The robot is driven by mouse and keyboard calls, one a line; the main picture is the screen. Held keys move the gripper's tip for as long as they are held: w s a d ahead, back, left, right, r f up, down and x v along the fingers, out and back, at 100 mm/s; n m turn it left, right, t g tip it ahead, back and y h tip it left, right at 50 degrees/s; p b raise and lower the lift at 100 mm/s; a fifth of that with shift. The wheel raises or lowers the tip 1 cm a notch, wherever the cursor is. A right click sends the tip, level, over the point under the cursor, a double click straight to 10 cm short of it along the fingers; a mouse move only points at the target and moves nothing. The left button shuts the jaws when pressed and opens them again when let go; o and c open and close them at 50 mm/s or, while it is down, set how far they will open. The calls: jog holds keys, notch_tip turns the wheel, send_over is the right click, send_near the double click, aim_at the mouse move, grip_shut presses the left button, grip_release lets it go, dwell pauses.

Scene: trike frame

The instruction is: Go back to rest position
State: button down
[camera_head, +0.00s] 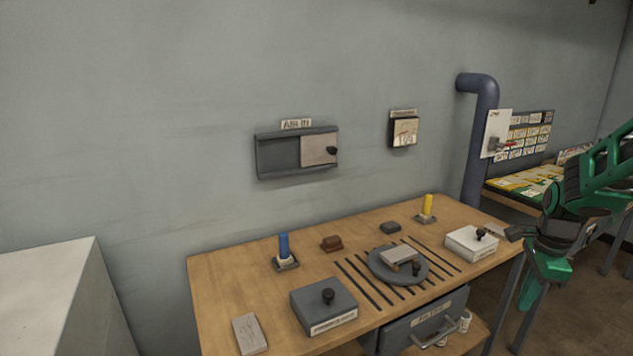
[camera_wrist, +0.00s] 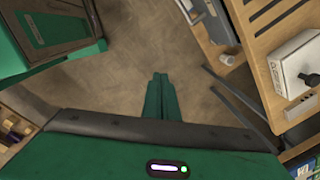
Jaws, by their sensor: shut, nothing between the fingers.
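My gripper (camera_wrist: 160,80) shows in the wrist view with its two green fingers together, shut and empty, over bare floor. In the head view my green arm is folded at the right edge, and my gripper (camera_head: 528,298) hangs down just off the right end of the wooden workbench (camera_head: 222,289). It touches nothing that I can see. Part of the arm is cut off by the picture edge.
The bench holds a grey lidded box (camera_head: 312,302), a white box (camera_head: 466,245), a round plate (camera_head: 414,278), a blue cylinder (camera_head: 284,246) and a yellow cylinder (camera_head: 427,205). A drawer (camera_head: 400,334) sits beneath. Floor (camera_wrist: 120,65) below my gripper is clear.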

jog(key=s+a+r+n, duration=0.1)
jog(key=s+a+n, duration=0.1)
jog(key=s+n, duration=0.3)
jog(key=s+a+r+n, duration=0.2)
jog(key=s+n, duration=0.3)
jog(key=s, duration=0.6)
jog(key=s+a+r+n+g, duration=0.1)
jog(key=s+a+r+n, duration=0.1)
jog(key=s+n, duration=0.3)
jog(key=s+a, duration=0.1)
jog(key=s, duration=0.3)
jog(key=shift+r, duration=0.2)
jog(key=shift+s+a, duration=0.1)
jog(key=shift+s, duration=0.05)
